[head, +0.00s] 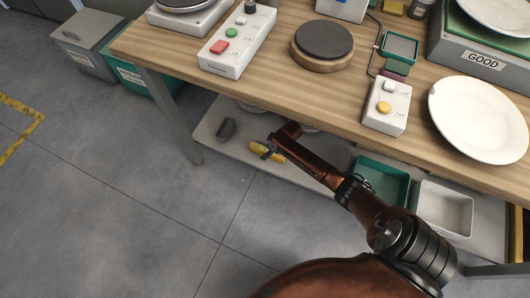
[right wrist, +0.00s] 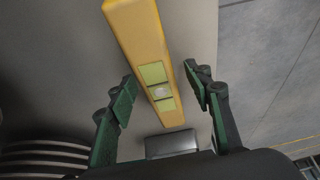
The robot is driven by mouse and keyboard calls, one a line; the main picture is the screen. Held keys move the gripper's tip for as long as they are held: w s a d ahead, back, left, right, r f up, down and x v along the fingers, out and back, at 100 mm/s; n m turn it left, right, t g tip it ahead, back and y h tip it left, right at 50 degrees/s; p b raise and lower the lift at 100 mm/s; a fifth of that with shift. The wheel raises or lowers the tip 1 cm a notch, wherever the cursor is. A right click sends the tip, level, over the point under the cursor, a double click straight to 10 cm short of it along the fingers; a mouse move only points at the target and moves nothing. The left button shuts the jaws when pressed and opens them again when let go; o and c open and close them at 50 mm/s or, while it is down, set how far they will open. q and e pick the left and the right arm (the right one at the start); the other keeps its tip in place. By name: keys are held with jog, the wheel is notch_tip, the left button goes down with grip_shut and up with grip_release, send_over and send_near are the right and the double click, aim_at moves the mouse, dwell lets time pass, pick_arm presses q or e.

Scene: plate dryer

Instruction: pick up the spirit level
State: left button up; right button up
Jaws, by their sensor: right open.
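The spirit level (head: 257,147) is a yellow bar on the grey lower shelf under the workbench, partly hidden by my right gripper. In the right wrist view the spirit level (right wrist: 137,35) runs lengthwise, with a pale green vial window between my fingers. My right gripper (head: 269,151) is at the level. In the right wrist view the right gripper (right wrist: 160,75) is open, with one green-padded finger on each side of the bar and visible gaps beside it. My left gripper is not in view.
A dark grey block (head: 226,129) lies left of the level on the lower shelf (head: 212,143). In the right wrist view stacked plates (right wrist: 45,160) are nearby. A green bin (head: 383,181) and a white bin (head: 445,208) stand to the right. The wooden benchtop (head: 290,92) overhangs the shelf.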

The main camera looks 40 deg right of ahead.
jog(key=shift+c, duration=0.2)
grip_shut()
dwell(0.4)
